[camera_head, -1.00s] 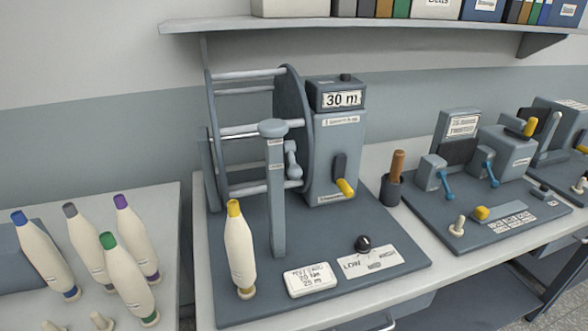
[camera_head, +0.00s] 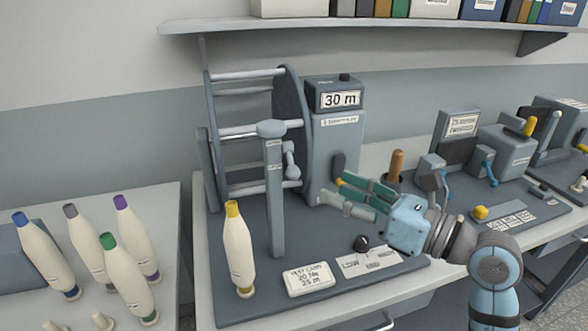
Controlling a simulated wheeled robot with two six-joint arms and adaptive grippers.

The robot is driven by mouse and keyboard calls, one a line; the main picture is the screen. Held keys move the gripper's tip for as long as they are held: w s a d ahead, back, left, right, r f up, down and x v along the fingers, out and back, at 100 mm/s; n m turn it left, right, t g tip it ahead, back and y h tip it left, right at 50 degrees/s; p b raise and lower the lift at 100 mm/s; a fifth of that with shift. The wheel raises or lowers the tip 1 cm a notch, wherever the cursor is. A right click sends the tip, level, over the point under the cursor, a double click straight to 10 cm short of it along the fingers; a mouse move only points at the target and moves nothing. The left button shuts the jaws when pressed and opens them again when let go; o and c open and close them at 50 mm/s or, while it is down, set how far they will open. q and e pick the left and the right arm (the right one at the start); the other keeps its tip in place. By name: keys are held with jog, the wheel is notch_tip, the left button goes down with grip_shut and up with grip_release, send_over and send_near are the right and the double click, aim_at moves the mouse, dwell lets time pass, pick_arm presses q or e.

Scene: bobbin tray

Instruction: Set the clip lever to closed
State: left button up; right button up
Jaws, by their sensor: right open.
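My right gripper (camera_head: 331,188) reaches in from the right, its two green fingers pointing left and apart, with nothing seen between them. The fingertips are in front of the lower part of the grey counter box (camera_head: 335,140), which reads 30 m. A dark lever arm (camera_head: 338,164) on that box shows just above the fingertips; its yellow end is hidden behind the gripper. A pale blue-grey lever (camera_head: 291,160) sits beside the upright post (camera_head: 275,200) in front of the reel (camera_head: 290,110). I cannot tell from any label which lever is the clip lever. My left gripper is out of view.
A yellow-tipped bobbin (camera_head: 238,245) stands at the base plate's front left. A black knob (camera_head: 361,243) stands below the gripper. A dark cup with a wooden-handled tool (camera_head: 397,165) is behind it. Several bobbins stand on the left table. Another device with blue levers (camera_head: 489,170) stands right.

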aim_at(298, 170)
jog(key=x, duration=0.9)
jog(key=shift+w+a, duration=0.1)
jog(key=shift+a, duration=0.3)
jog(key=shift+w+a, duration=0.4)
